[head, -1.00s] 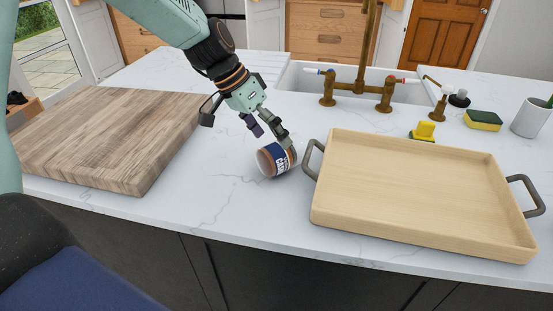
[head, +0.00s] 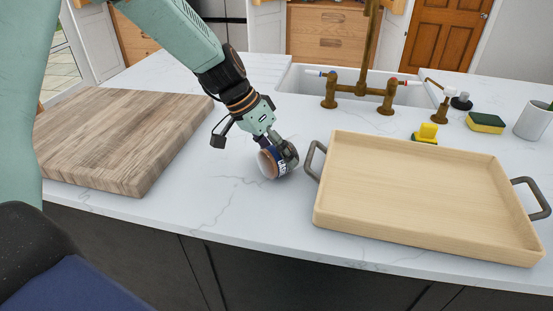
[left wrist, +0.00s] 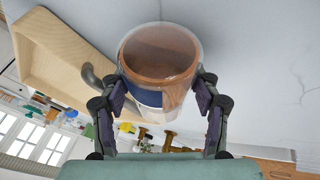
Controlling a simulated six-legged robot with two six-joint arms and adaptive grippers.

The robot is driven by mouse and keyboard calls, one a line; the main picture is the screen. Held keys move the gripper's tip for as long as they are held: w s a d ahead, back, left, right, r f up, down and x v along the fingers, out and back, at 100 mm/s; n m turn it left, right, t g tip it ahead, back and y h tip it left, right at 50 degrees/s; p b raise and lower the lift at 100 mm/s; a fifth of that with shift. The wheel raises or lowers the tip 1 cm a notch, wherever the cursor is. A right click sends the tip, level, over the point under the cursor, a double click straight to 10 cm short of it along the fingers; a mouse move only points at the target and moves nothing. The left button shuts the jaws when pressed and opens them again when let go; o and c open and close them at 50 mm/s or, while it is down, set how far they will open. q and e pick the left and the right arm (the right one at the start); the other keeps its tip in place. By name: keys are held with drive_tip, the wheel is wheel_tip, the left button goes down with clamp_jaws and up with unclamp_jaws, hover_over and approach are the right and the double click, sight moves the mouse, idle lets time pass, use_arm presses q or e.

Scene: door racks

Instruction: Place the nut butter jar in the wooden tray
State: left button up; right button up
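The nut butter jar (head: 265,164) lies on its side on the white counter, just left of the wooden tray. It has a dark blue and white label and brown contents. My left gripper (head: 276,149) is down at the jar with its fingers around it. In the left wrist view the jar (left wrist: 160,60) sits between the two fingers (left wrist: 162,92), one on each side and very close. I cannot tell whether both pads press on it. The wooden tray (head: 420,185) is empty, with a grey handle at each end. My right gripper is not in view.
A thick wooden board (head: 125,140) lies at the left. The tray's left handle (head: 314,160) is close to the jar.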

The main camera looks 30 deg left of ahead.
use_arm(q)
drive_tip(key=c, duration=0.9)
drive_tip(key=shift+p+v, duration=0.3)
drive_tip(key=shift+v, duration=0.5)
drive_tip(key=s+a+r+p, duration=0.2)
drive_tip(key=s+a+r, duration=0.1)
drive_tip(key=a, duration=0.3)
drive_tip(key=s+a+r+p, duration=0.2)
drive_tip(key=s+a+r, duration=0.1)
drive_tip(key=a, duration=0.2)
drive_tip(key=shift+a+r, duration=0.35)
drive_tip(key=shift+a, duration=0.05)
drive_tip(key=shift+a, duration=0.1)
